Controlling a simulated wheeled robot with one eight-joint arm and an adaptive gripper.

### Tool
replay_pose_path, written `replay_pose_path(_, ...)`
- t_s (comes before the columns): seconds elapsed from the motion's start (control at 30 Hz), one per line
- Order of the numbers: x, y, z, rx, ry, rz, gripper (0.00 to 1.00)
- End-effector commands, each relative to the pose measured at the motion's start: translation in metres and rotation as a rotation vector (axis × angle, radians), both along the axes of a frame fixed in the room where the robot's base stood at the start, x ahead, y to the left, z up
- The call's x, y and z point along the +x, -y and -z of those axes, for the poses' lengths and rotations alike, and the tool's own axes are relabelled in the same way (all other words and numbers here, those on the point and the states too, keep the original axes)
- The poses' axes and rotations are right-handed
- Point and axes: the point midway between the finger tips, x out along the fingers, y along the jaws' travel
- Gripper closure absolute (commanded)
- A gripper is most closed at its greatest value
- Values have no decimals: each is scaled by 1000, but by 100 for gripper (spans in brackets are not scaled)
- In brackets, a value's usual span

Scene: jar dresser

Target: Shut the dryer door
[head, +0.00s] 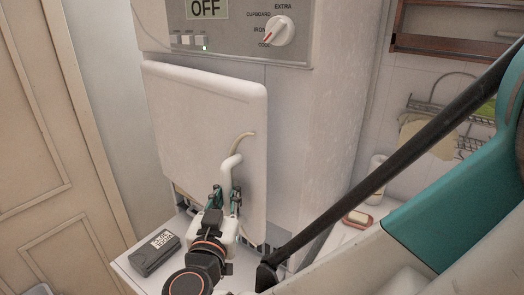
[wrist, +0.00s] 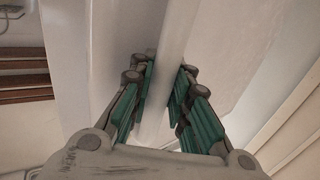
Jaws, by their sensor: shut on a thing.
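The dryer door (head: 195,125) is a white rounded panel on the front of the white dryer, below its control panel. It looks nearly flat with the front, and I cannot tell whether it is latched. A white curved handle (head: 229,165) stands out near its lower right. My gripper (head: 225,200) is at the lower end of the handle. In the wrist view my gripper (wrist: 163,88) has its green-padded fingers on both sides of the white handle bar (wrist: 172,45), shut on it. The fingers cover part of the handle.
The control panel (head: 235,42) shows OFF above the door. A dark digital clock (head: 154,252) lies on a white surface below. A wooden door (head: 45,150) is at the left. At the right are a soap dish (head: 357,219) and a wire rack (head: 440,115).

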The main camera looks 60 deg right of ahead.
Motion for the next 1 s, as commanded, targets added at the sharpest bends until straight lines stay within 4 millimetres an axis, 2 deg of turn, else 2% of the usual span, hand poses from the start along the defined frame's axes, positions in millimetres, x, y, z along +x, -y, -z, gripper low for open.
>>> replay_pose_path(0.47,-1,4,1,4,0,16,100)
replay_pose_path(0.5,-1,4,1,4,0,16,80)
replay_pose_path(0.53,-1,4,1,4,0,16,74)
replay_pose_path(1.0,2,3,-3,1,0,13,74)
